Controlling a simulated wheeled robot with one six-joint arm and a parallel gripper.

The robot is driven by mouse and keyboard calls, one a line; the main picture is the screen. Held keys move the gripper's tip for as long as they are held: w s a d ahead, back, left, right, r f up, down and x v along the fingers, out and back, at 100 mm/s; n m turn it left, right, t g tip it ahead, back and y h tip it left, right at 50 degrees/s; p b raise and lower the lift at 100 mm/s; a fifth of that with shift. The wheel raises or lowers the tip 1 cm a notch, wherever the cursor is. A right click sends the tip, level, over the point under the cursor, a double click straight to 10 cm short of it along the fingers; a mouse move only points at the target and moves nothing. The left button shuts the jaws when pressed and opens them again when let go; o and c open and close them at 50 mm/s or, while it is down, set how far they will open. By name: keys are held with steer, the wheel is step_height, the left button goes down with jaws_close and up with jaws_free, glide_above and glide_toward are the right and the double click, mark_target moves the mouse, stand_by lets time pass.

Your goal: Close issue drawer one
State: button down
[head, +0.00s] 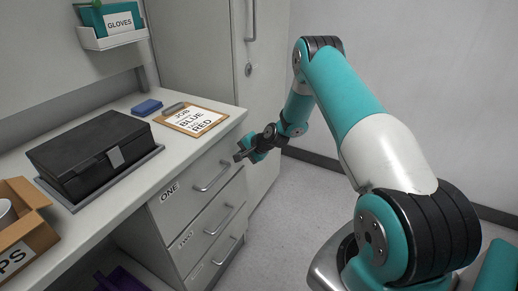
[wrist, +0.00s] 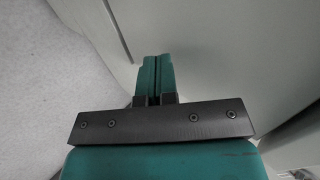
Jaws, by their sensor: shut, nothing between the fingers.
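Issue drawer one (head: 176,201) is the top drawer of the grey unit under the worktop, marked ONE, with a bar handle (head: 211,177). Its front looks about in line with the drawers below; I cannot tell whether a small gap is left. My gripper (head: 238,157) is at the right end of this drawer front, just right of the handle, and hides part of that edge. In the wrist view its teal fingers (wrist: 152,78) are together with nothing between them, in front of a pale flat surface. Contact with the drawer cannot be told.
Drawer two (head: 196,237) and another drawer lie below, both looking shut. On the worktop (head: 110,198) are a black case (head: 75,150), a clipboard (head: 196,119), a blue block (head: 147,107) and a cardboard box (head: 35,225). A tall cabinet (head: 195,45) stands behind. The floor (head: 295,205) to the right is clear.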

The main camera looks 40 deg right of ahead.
steer(key=s+d+f+v, duration=0.1)
steer(key=v, duration=1.1)
steer(key=s+a+r+n+g+y+p, duration=0.15)
steer(key=s+a+r+n+g, duration=0.35)
steer(key=a+r, duration=0.6)
steer(key=s+a+r+n+y+p, duration=0.15)
steer(key=s+a+r+n, duration=0.35)
steer(key=a+r, duration=0.65)
steer(key=s+a+r+n+g+p, duration=0.1)
steer(key=s+a+r+n, duration=0.1)
steer(key=s, duration=0.4)
steer(key=s+a+r+n+g+h+p, duration=0.1)
steer(key=s+a+r+n, duration=0.1)
steer(key=s+a+n, duration=0.2)
steer(key=s+a+r+n+g+h+p, duration=0.1)
steer(key=s+a+r+n, duration=0.2)
steer(key=s, duration=0.7)
steer(key=shift+a+n+g, duration=0.2)
steer(key=shift+n+g, duration=0.1)
steer(key=shift+n, duration=0.4)
steer(key=shift+r, duration=0.2)
